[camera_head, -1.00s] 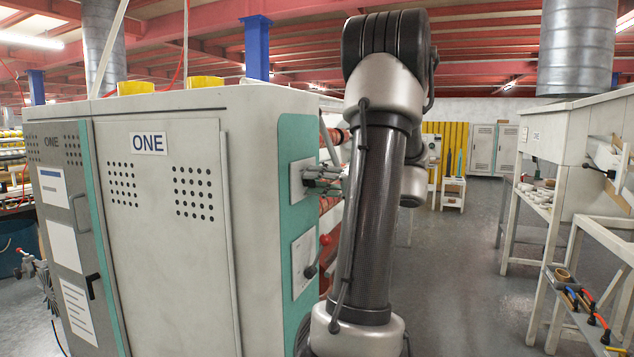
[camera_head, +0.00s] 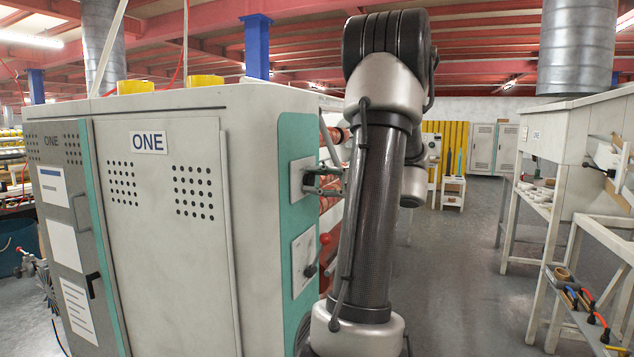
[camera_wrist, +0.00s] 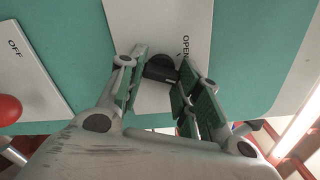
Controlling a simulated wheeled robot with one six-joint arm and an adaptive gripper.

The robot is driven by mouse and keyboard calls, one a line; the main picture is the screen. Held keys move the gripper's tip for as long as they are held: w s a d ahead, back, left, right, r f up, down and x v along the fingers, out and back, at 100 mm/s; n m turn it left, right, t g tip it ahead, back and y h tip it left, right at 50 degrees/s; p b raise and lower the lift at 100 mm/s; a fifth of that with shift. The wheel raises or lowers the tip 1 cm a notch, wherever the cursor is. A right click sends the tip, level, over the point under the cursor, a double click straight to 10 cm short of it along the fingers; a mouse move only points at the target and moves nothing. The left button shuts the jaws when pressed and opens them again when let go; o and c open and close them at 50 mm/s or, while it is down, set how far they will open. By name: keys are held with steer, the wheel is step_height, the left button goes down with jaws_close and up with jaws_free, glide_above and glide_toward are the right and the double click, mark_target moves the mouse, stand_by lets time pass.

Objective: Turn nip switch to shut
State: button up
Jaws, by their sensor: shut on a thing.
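The nip switch is a dark knob (camera_wrist: 160,68) on a white plate (camera_wrist: 145,15) marked OPEN, set in a teal panel. In the wrist view my gripper (camera_wrist: 155,84) has its green-padded fingers on either side of the knob, shut on it. The knob's lower part is partly hidden between the fingers. In the head view my gripper (camera_head: 322,181) is at the upper white plate (camera_head: 296,180) on the side of the cabinet marked ONE. The knob itself cannot be made out there.
A second white plate (camera_wrist: 30,75) marked OFF lies beside the first, near a red ball (camera_wrist: 8,109). In the head view, the cabinet (camera_head: 165,270) fills the left. A white work frame (camera_head: 590,130) stands at right, with open floor (camera_head: 450,270) between.

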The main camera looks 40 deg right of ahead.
steer(key=shift+m, duration=0.6)
steer(key=shift+f, duration=0.1)
steer(key=o, duration=1)
steer(key=v, duration=1.2)
